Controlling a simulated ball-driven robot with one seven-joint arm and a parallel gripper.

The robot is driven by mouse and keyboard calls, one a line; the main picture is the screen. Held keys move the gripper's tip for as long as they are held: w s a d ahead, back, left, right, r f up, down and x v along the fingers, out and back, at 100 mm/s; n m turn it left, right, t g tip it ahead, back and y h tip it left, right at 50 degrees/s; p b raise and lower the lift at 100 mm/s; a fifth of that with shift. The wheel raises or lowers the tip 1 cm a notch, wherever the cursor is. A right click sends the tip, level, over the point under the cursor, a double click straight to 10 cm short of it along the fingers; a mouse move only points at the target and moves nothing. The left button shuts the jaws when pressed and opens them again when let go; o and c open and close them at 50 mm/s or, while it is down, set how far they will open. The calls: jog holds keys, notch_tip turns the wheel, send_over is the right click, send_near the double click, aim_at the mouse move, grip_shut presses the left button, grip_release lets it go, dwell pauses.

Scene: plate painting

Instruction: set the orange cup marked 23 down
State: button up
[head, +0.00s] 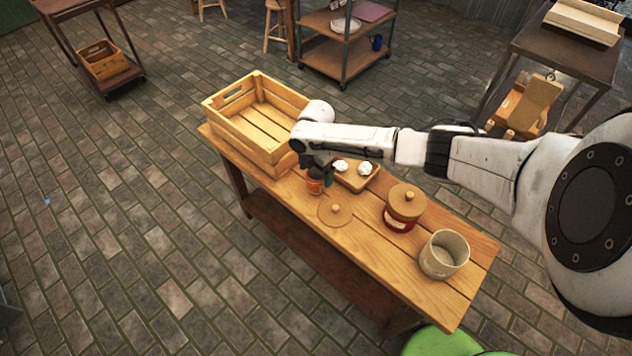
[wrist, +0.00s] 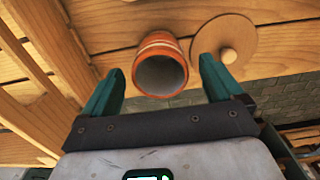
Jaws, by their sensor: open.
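The orange cup (head: 315,184) stands upright on the wooden table (head: 325,232), between the crate and a round wooden lid. In the wrist view the orange cup (wrist: 160,66) shows its open mouth, with pale bands round its side; I cannot read a number on it. My gripper (wrist: 158,82) is open, with one green finger on each side of the cup and a visible gap to it. In the head view my gripper (head: 322,172) is over the cup and partly hides it.
A wooden crate (head: 231,123) fills the table's left end. A round lid (head: 335,213) lies close to the cup. A small tray (head: 364,184) with white lumps, a lidded red jar (head: 399,224) and a pale pot (head: 444,262) stand to the right.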

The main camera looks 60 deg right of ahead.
jog(key=c, duration=1.6)
grip_shut()
jog(key=shift+r, duration=0.15)
